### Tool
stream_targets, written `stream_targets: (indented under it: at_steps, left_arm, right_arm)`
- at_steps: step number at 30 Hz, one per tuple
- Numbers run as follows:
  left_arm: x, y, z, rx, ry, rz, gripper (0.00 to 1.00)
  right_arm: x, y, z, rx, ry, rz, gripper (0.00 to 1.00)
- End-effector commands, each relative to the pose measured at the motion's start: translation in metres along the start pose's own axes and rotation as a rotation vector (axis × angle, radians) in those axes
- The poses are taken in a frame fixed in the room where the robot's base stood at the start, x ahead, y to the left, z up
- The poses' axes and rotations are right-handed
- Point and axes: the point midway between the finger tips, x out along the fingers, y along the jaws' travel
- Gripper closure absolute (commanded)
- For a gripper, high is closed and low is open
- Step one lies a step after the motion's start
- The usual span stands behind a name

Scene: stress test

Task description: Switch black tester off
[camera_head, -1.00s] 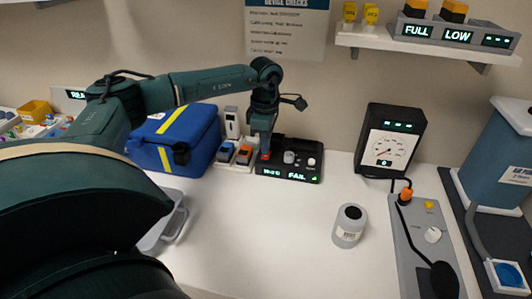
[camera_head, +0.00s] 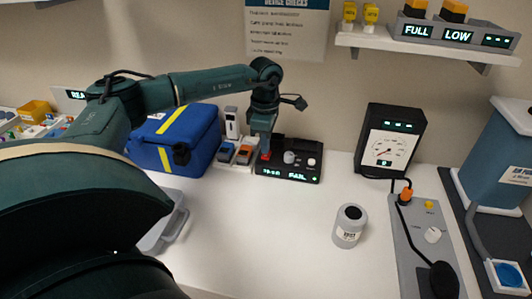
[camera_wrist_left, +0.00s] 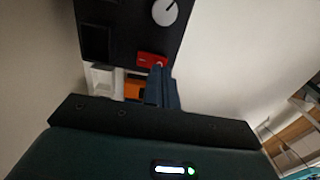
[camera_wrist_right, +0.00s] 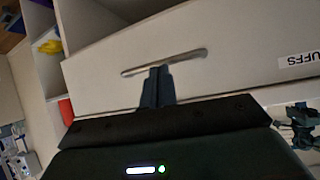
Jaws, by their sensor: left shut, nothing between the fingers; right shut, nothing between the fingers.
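The black tester (camera_head: 305,174) stands at the back of the white table, with a lit display reading FAIL, a grey knob and a white button. Its red switch (camera_wrist_left: 152,60) shows in the left wrist view. My left gripper (camera_head: 266,148) is shut and empty, pointing down at the switch. In the left wrist view its fingertips (camera_wrist_left: 159,72) are at the switch's edge and seem to touch it. The switch is partly hidden in the head view. My right gripper (camera_wrist_right: 157,74) is shut and empty, in front of a drawer handle (camera_wrist_right: 165,62).
A blue bag (camera_head: 178,138) and small orange and blue devices (camera_head: 243,155) stand left of the tester. A dial meter (camera_head: 390,140) stands to its right. A grey jar (camera_head: 349,226) is in front. The table's middle is mostly clear.

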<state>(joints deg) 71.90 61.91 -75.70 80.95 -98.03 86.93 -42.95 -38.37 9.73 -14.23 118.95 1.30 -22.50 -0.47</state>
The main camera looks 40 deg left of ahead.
Motion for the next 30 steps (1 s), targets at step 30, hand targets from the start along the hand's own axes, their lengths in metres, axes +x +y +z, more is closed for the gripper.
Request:
stream_targets:
  at_steps: [30]
  left_arm:
    - [0.011,0.000,0.000,0.000,0.000,0.000,1.00]
  right_arm:
    - [0.004,0.000,0.004,-0.001,0.003,0.000,1.00]
